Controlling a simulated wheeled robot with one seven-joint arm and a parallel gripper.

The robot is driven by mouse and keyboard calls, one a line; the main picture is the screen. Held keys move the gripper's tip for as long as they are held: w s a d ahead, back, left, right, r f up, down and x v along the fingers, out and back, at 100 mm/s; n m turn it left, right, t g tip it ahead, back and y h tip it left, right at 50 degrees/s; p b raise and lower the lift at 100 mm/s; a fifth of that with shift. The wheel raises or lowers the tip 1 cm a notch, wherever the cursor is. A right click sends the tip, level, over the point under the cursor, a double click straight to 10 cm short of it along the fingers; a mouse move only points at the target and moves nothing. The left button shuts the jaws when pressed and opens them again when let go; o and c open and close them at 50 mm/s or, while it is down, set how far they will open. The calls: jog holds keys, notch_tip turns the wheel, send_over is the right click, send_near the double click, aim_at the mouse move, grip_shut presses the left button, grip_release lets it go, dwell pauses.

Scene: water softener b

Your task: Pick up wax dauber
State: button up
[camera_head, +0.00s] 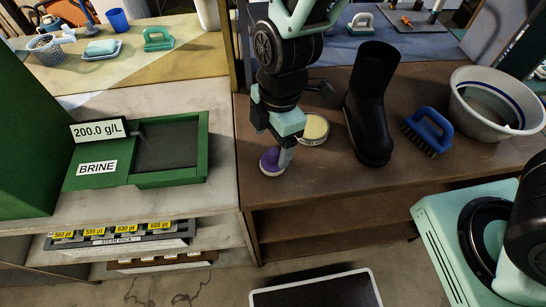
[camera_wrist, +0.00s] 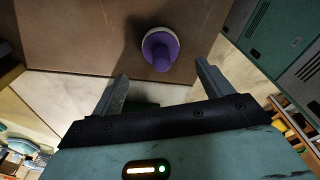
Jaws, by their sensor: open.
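The wax dauber appears to be the small round thing with a purple top and pale rim (camera_head: 271,161), standing at the front left of the brown bench. In the wrist view its purple knob (camera_wrist: 160,48) is seen from above, ahead of the fingertips and between their lines. My gripper (camera_head: 286,152) points down beside the dauber and partly overlaps it in the head view. In the wrist view my gripper (camera_wrist: 162,82) is open, with nothing between the fingers. Whether a finger touches the dauber is unclear.
A round tin (camera_head: 314,129) with a yellowish face sits just right of my gripper. A black boot (camera_head: 370,110), a blue brush (camera_head: 428,131) and a white basin (camera_head: 495,105) stand farther right. A green brine box (camera_head: 140,155) is on the left counter. Bare bench lies before the tin.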

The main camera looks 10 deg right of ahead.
aim_at(273, 150)
jog(key=shift+s+f+p, duration=0.15)
jog(key=shift+f+p, duration=0.5)
jog(key=shift+f, duration=2.25)
jog(key=c, duration=1.1)
